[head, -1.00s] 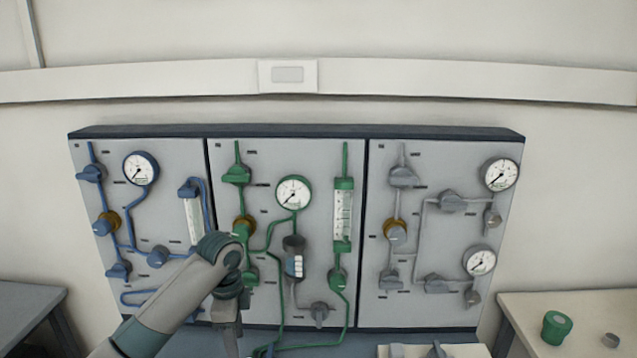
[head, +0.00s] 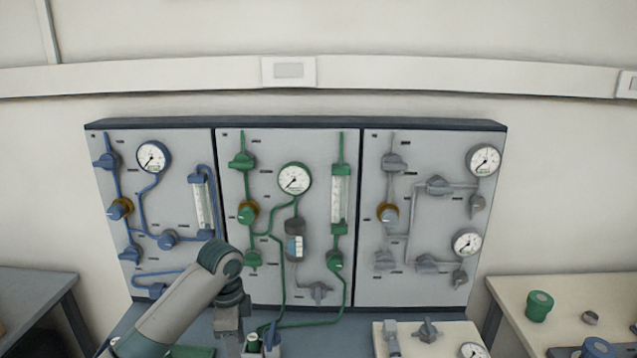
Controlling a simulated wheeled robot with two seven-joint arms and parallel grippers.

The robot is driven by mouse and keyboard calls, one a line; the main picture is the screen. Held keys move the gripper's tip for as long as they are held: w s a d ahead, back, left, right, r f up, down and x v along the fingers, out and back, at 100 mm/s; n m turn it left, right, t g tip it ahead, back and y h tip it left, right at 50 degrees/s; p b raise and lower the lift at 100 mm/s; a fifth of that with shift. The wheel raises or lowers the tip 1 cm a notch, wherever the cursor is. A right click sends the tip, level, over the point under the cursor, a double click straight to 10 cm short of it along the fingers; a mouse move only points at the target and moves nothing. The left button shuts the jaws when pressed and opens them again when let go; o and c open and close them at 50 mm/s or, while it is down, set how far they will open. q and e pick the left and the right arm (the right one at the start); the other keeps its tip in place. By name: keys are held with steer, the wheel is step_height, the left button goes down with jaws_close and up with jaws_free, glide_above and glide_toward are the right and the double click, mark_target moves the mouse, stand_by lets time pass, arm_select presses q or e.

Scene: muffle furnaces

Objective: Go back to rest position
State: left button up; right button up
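My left arm comes in from the lower left in the head view. Its grey and teal links end in a wrist that points down in front of the panel's lower middle. My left gripper (head: 228,343) is at the bottom edge; its fingertips are not clearly visible, so I cannot tell whether it is open or shut. My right gripper is not in view. The gas panel (head: 298,215) stands upright behind the arm, with blue, green and grey piping sections. The wrist hides a small part of the panel's lower edge.
A light block with grey fittings (head: 455,338) sits at the bottom right of centre. A table at the right holds a green container (head: 539,306) and a small grey knob (head: 590,317). A grey table (head: 35,300) stands at the left. Small bottles are near my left gripper.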

arm_select(q)
steer(key=s+d+f+n+t+h, duration=0.1)
steer(key=s+d+f+n, duration=0.2)
steer(key=s+f, duration=0.55)
steer(key=s+d+f+n+h, duration=0.1)
steer(key=s+d+f+n, duration=0.15)
steer(key=s+f, duration=0.55)
steer(key=s+a+n+t+y, duration=0.1)
steer(key=s+a+n, duration=0.4)
steer(key=s, duration=0.7)
steer(key=s+a+n+t+y, duration=0.1)
steer(key=s+a+n, duration=0.35)
steer(key=s, duration=0.65)
step_height(320, 180, down, 28)
steer(key=s, duration=0.1)
steer(key=s+a+f+g+b, duration=0.1)
steer(key=s+a+f+g, duration=0.1)
steer(key=s+f, duration=1.6)
steer(key=shift+s+a+f+m, duration=0.15)
steer(key=shift+a+f+m, duration=0.25)
steer(key=shift+a, duration=0.25)
